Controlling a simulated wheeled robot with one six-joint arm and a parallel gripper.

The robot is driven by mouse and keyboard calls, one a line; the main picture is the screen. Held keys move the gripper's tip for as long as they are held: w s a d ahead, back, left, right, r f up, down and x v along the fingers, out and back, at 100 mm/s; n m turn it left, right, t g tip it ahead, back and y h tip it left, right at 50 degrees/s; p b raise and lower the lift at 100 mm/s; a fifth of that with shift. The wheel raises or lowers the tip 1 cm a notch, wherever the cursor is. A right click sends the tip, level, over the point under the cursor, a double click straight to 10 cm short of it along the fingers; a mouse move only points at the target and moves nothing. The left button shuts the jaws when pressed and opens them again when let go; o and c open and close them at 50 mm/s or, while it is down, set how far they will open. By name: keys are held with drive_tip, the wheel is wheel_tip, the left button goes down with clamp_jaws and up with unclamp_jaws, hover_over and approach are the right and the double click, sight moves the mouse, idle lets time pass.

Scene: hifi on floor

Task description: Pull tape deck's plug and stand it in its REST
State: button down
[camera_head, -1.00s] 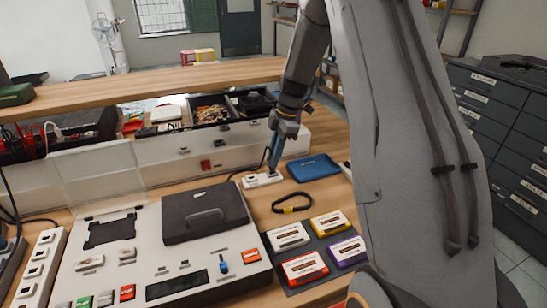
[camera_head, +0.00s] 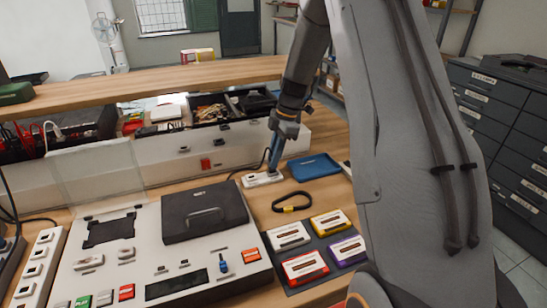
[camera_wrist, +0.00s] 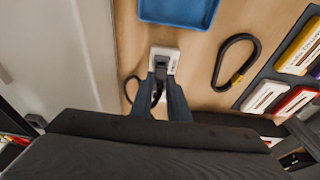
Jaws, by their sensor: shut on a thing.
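My gripper (camera_head: 272,168) reaches down over a small white block (camera_head: 262,180) behind the tape deck (camera_head: 165,240). In the wrist view, my gripper (camera_wrist: 160,76) is shut on a dark plug (camera_wrist: 158,84), whose cord curls away to the left. The plug is at the near end of the white block (camera_wrist: 165,54). The fingers hide how far it sits in the block, and the block's lettering is too small to read. The deck is pale with a dark lid and several coloured buttons.
A blue tray (camera_head: 314,166) lies right of the block, with a black cable loop (camera_head: 291,202) in front. Several cassettes (camera_head: 305,267) lie on a dark mat. A white power strip (camera_head: 40,266) stands at the left. A long pale case (camera_head: 215,150) runs behind.

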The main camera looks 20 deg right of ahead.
drive_tip(key=shift+f+b, duration=0.35)
drive_tip(key=shift+f, duration=0.35)
idle(0.6)
drive_tip(key=c, duration=1.6)
unclamp_jaws()
drive_tip(key=shift+r, duration=0.1)
drive_tip(key=v, duration=0.4)
drive_tip(key=a+v, duration=0.1)
drive_tip(key=v, duration=0.3)
drive_tip(key=p+v, duration=0.1)
drive_tip(key=v, duration=0.3)
drive_tip(key=shift+a+r, duration=0.1)
drive_tip(key=shift+r, duration=0.35)
